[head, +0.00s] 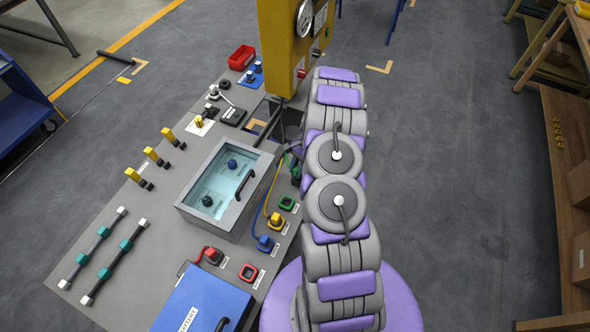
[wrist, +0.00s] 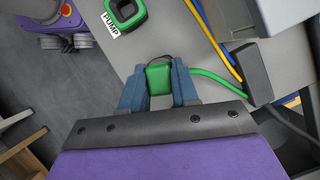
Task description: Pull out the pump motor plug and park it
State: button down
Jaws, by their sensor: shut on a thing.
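The green pump motor plug (wrist: 160,78) is between the two blue-grey fingers of my gripper (wrist: 159,85), which is shut on it. A green cable runs from its right side towards a dark block. The plug is apart from the green-rimmed socket labelled PUMP (wrist: 125,12), which shows an open dark middle. In the head view the green socket (head: 287,203) sits at the board's right edge. A bit of green (head: 296,174) shows beside my arm there; my arm hides most of my gripper. No parking place can be made out for certain.
A yellow plug (head: 276,221), a blue plug (head: 265,243) and a red plug (head: 214,256) stand along the board (head: 120,232). A yellow post (head: 283,50) rises beyond my arm. Blue and yellow cables run nearby.

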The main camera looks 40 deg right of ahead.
jog(key=shift+d+f, duration=0.15)
jog(key=shift+d, duration=1.05)
jog(key=shift+a, duration=0.35)
jog(key=shift+d, duration=0.55)
jog(key=shift+a+f, duration=0.45)
jog(key=shift+d+f, duration=0.1)
jog(key=shift+f, duration=0.15)
jog(key=shift+f, duration=0.1)
